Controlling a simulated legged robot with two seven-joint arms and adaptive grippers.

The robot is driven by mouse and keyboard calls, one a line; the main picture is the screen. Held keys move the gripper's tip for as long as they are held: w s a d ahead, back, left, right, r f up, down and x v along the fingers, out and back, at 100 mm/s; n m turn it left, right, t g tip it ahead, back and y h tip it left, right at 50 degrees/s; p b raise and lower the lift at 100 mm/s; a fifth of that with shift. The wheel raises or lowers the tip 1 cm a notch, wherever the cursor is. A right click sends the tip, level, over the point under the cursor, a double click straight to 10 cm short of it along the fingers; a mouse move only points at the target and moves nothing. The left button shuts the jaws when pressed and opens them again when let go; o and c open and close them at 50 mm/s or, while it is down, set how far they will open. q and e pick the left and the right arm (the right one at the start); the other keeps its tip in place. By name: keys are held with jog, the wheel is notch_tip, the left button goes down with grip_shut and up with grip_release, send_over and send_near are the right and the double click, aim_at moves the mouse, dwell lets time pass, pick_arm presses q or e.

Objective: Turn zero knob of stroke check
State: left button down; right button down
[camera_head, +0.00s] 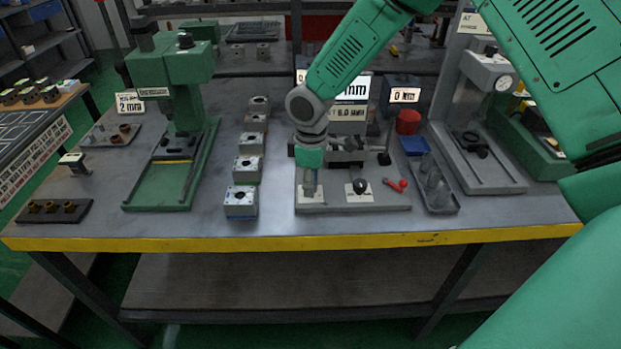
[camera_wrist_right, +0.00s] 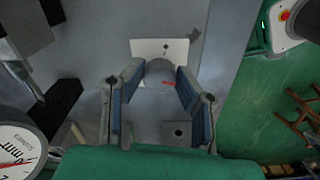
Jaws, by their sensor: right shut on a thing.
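My right gripper (camera_head: 309,186) reaches down onto the front left of a grey base plate (camera_head: 330,205) at the middle of the bench. In the right wrist view, its two blue-lined fingers (camera_wrist_right: 160,82) stand on either side of a grey round knob (camera_wrist_right: 160,70) with a red mark, and are shut on it. The knob sits in front of a white label plate (camera_wrist_right: 147,48). In the head view the knob is mostly hidden by the gripper. A second, dark knob (camera_head: 361,186) stands on another white plate to the right. My left gripper is not in view.
A red-handled item (camera_head: 397,185) lies right of the dark knob. A row of square metal blocks (camera_head: 241,202) stands to the left. A green press (camera_head: 172,80) is farther left. A white dial (camera_wrist_right: 16,150) shows in the right wrist view. The yellow edge (camera_head: 300,242) bounds the bench.

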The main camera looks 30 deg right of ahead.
jog(key=shift+w+r+m+p, duration=0.1)
jog(key=shift+m+p, duration=0.4)
jog(key=shift+m, duration=0.3)
jog(key=shift+w+r+m+p, duration=0.1)
jog(key=shift+m+p, duration=0.35)
jog(key=shift+m, duration=0.35)
jog(key=shift+w, duration=0.1)
jog(key=c, duration=1.3)
grip_release()
jog(key=shift+c, duration=0.2)
jog(key=shift+o, duration=0.7)
jog(key=shift+f, duration=0.1)
jog(key=shift+r, duration=0.25)
notch_tip(320, 180, up, 11)
jog(key=shift+r, duration=0.15)
